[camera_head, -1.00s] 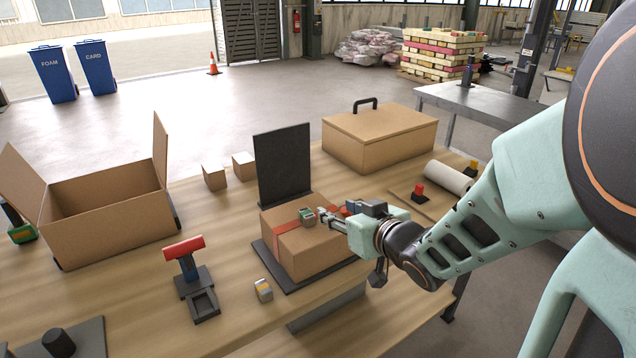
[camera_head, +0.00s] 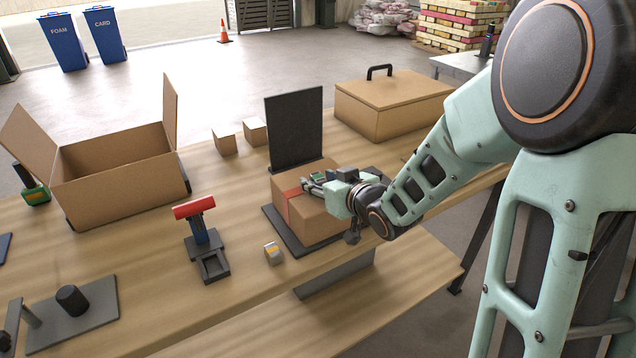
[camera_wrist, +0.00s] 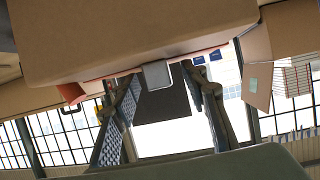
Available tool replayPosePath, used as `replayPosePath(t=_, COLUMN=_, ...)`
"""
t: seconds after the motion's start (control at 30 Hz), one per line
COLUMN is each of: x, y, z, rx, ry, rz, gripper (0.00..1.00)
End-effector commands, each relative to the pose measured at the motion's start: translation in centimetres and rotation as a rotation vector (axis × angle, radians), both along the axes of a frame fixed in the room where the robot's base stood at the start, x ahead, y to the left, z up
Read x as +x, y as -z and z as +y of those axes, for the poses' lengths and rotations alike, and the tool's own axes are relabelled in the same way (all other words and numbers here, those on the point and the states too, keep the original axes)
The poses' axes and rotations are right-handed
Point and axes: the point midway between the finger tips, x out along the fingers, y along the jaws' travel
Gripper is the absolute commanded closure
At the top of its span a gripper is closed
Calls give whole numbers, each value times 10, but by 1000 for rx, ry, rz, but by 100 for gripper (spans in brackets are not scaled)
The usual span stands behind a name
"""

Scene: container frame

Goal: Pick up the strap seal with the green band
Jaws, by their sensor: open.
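A closed cardboard box (camera_head: 318,225) with a red strap (camera_head: 290,206) sits on a dark plate with an upright dark panel. My gripper (camera_head: 308,184) is over the box top, its fingers hiding the strap seal in the head view. In the wrist view, the strap seal (camera_wrist: 157,74) shows as a small grey block on the red strap at the box (camera_wrist: 130,35). My open gripper (camera_wrist: 159,80) has one finger on each side of it, with gaps visible. Its green band is not visible now. Another small seal with a yellow band (camera_head: 273,253) lies on the table.
A red-topped stand (camera_head: 205,240) is left of the yellow-banded seal. An open carton (camera_head: 120,180) stands at left and a handled box (camera_head: 392,105) at back right. Two small boxes (camera_head: 240,136) stand behind. The wooden table (camera_head: 240,305) is clear in front.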

Motion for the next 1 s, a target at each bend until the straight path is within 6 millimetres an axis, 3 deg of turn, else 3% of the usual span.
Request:
replayPosePath(t=0.37, x=9, y=4, z=5, rx=0, ry=1, rz=0, gripper=59)
replayPosePath(t=0.73, x=9, y=4, z=5, rx=0, ry=1, rz=0, gripper=99)
replayPosePath(t=1.0, x=9, y=3, z=5, rx=0, ry=1, rz=-1, gripper=100)
